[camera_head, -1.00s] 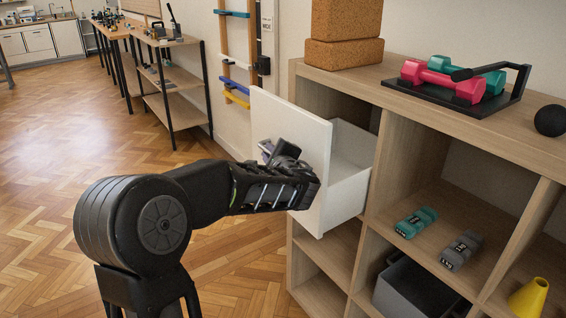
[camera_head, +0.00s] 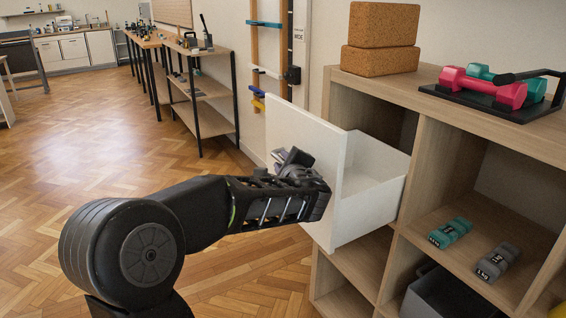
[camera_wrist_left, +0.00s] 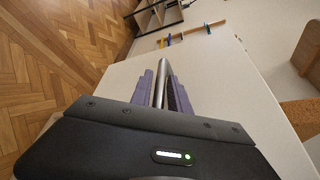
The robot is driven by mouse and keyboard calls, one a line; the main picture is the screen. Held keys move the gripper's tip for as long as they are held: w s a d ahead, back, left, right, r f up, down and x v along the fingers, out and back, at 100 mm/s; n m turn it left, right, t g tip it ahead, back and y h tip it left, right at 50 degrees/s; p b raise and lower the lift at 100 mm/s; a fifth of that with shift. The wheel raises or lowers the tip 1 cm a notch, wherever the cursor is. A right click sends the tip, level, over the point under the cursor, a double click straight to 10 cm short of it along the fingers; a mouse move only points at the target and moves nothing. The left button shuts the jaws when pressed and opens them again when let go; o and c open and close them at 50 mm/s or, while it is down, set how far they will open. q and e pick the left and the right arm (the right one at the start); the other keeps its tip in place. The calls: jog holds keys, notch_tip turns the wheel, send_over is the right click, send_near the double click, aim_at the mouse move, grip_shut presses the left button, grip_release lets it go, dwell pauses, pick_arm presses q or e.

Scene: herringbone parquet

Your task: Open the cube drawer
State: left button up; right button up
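The white cube drawer (camera_head: 372,200) sticks well out of the upper left compartment of the wooden cube shelf (camera_head: 440,165). Its inside looks empty where I can see it. Its flat white front (camera_head: 300,125) faces left, and shows in the left wrist view as a pale panel (camera_wrist_left: 225,75). My left gripper (camera_head: 292,160) is at the drawer front. In the left wrist view its grey-purple fingers (camera_wrist_left: 162,92) lie on both sides of a metal bar handle (camera_wrist_left: 161,82) and close on it. The handle is mostly hidden in the head view. My right gripper is out of sight.
Cork blocks (camera_head: 380,42) and a rack of dumbbells (camera_head: 495,88) stand on the shelf top. Small dumbbells (camera_head: 450,232) and a grey bin (camera_head: 445,295) sit in other compartments. Open parquet floor (camera_head: 110,140) lies to the left.

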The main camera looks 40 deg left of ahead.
pick_arm(q)
jog(key=v, duration=0.7)
jog(key=shift+s+d, duration=0.25)
jog(key=shift+d, duration=0.1)
dwell(0.4)
